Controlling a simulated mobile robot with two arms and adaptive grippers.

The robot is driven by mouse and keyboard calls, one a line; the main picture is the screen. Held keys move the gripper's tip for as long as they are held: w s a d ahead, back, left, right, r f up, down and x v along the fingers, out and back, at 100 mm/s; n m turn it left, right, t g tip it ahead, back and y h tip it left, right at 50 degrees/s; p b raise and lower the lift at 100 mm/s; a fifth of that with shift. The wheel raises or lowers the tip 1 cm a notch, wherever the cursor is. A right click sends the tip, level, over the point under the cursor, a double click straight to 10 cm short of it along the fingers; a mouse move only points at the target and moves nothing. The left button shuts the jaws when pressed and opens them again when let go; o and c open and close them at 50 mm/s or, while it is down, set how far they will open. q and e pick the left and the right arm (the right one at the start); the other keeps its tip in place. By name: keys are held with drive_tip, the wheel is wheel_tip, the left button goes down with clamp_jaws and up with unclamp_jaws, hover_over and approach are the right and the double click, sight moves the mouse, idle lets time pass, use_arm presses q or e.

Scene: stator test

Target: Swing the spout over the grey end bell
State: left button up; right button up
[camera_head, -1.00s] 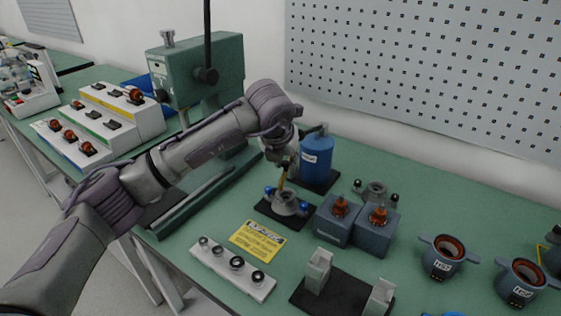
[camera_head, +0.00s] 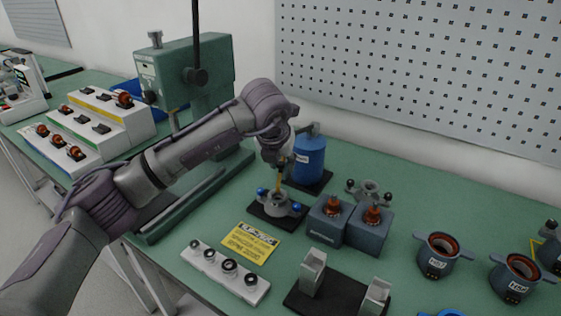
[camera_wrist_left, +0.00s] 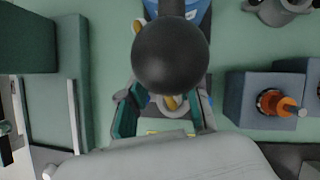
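The grey end bell (camera_head: 276,204) has blue knobs and sits on a black pad in front of the blue canister (camera_head: 309,158). A thin yellow spout (camera_head: 279,184) hangs over the end bell, its tip close above the middle; contact cannot be told. My left gripper (camera_head: 281,163) is above the spout, mostly hidden by its wrist in the head view. In the left wrist view the two teal fingers (camera_wrist_left: 166,108) stand apart. A large black ball (camera_wrist_left: 170,55) is close to the camera and hides part of the yellow spout behind it. My right gripper is out of view.
Two blue blocks with copper-coloured parts (camera_head: 348,226) stand right of the end bell. A yellow sign (camera_head: 250,242) and a white strip with black rings (camera_head: 226,272) lie in front. A green press (camera_head: 190,75) stands behind my left arm.

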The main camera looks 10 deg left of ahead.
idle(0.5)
use_arm(q)
drive_tip(key=shift+s+r, duration=0.1)
drive_tip(key=shift+r, duration=0.25)
drive_tip(key=shift+p+v, duration=0.85)
drive_tip(key=shift+v, duration=1.8)
